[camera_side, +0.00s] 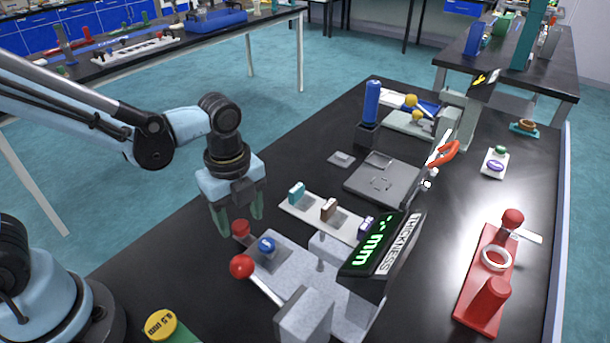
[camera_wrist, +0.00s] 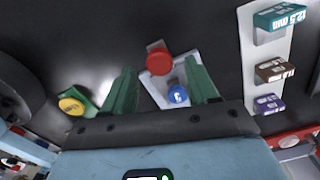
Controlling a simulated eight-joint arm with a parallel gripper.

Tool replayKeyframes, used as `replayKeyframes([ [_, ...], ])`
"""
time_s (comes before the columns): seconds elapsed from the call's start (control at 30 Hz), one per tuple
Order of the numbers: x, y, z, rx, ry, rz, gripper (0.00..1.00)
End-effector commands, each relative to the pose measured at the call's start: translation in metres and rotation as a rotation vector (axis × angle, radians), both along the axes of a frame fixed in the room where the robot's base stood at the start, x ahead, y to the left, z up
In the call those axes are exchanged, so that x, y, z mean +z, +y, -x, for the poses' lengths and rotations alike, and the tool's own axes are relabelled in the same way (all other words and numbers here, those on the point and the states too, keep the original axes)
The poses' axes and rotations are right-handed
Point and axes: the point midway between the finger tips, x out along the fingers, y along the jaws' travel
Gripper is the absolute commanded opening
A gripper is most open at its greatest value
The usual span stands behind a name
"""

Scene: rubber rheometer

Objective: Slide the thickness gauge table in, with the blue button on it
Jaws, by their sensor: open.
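The thickness gauge (camera_side: 345,302) is a speckled grey body with a tilted black display showing green dashes and "mm". Its small table (camera_side: 269,263) sticks out at the left end of the gauge and carries the blue button (camera_side: 266,246), which also shows in the wrist view (camera_wrist: 178,95). A red knob (camera_wrist: 159,62) is at the table's outer end. My gripper (camera_side: 238,222), with green fingers, is open above that end, pointing down. In the wrist view the knob lies between the fingertips (camera_wrist: 158,70). I cannot tell any contact.
A red ball lever (camera_side: 241,267) stands close in front of the table. A white strip (camera_side: 315,222) with several labelled blocks lies behind the gauge. A yellow-topped 0.5 mm piece (camera_side: 161,325) is at the near left. A red device (camera_side: 487,285) stands at right.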

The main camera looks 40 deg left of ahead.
Motion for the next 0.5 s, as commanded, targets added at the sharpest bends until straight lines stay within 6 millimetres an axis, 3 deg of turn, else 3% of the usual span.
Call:
replayKeyframes([
  [0.2,-0.013,0.0,0.0,0.0,0.0,0.0,0.58],
  [0.5,-0.015,0.0,0.0,0.0,0.0,0.0,0.58],
])
